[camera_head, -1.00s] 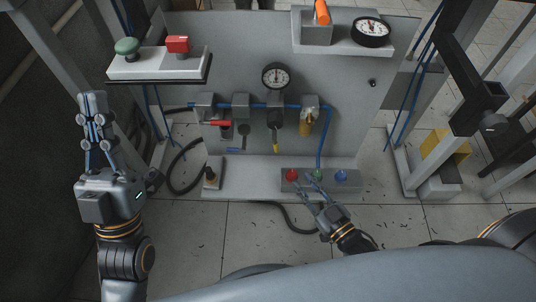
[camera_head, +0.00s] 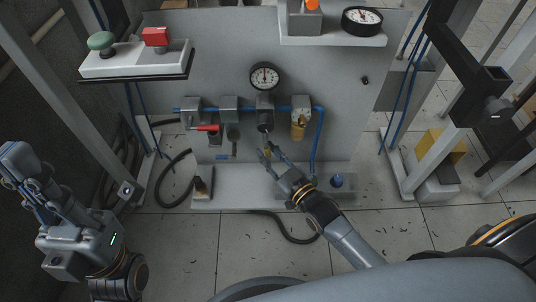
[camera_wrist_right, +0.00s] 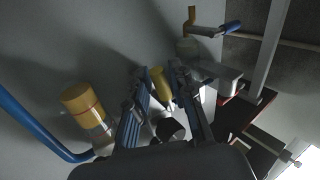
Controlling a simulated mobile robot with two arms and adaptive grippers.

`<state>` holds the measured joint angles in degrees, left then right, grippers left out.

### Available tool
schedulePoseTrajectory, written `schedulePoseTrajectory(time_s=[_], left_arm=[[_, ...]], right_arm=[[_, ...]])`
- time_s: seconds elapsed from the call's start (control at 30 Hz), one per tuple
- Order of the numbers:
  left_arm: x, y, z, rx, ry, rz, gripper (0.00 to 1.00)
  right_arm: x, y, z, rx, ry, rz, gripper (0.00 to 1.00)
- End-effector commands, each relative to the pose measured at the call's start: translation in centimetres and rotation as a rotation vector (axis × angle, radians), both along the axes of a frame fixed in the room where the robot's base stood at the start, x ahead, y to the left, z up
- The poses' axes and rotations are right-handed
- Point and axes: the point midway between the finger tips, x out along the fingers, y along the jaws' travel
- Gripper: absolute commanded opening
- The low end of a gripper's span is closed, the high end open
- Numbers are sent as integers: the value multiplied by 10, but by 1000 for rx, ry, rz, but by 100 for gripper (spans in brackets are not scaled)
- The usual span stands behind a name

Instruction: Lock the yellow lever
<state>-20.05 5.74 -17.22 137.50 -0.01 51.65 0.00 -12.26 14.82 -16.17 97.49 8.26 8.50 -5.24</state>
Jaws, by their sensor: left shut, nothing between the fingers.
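The yellow lever (camera_wrist_right: 160,84) hangs down under the dark valve unit below the middle gauge. In the right wrist view it shows between the two fingers of my right gripper (camera_wrist_right: 157,78), which are apart on either side of it. I cannot tell whether they touch it. In the head view my right gripper (camera_head: 267,149) reaches up to the lever from the lower right, and its fingers mostly hide the lever. My left gripper (camera_head: 18,160) is shut and empty at the far left, away from the panel.
A red lever (camera_head: 208,128) is left of the valve unit (camera_head: 265,114). The yellow-topped cylinder (camera_head: 298,130) and blue hose (camera_head: 319,140) are close on the right. The button box below is partly covered by my right arm; its blue button (camera_head: 337,180) shows. A shelf (camera_head: 135,70) holds red and green buttons.

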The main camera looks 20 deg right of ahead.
Motion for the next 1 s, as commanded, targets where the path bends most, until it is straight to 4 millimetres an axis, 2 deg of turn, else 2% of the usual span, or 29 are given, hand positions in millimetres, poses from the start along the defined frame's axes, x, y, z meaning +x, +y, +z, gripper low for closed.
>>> schedulePoseTrajectory(time_s=[0.33,0.47,0.67,1.0], left_arm=[[0,0,-2,1,2,0,0],[0,0,-2,1,2,0,0],[0,0,-2,1,2,0,0],[1,0,-2,1,3,0,0]], right_arm=[[5,2,0,0,0,0,24],[5,2,0,0,0,0,0],[5,2,0,9,-2,1,0],[6,9,0,168,-49,1,0]])
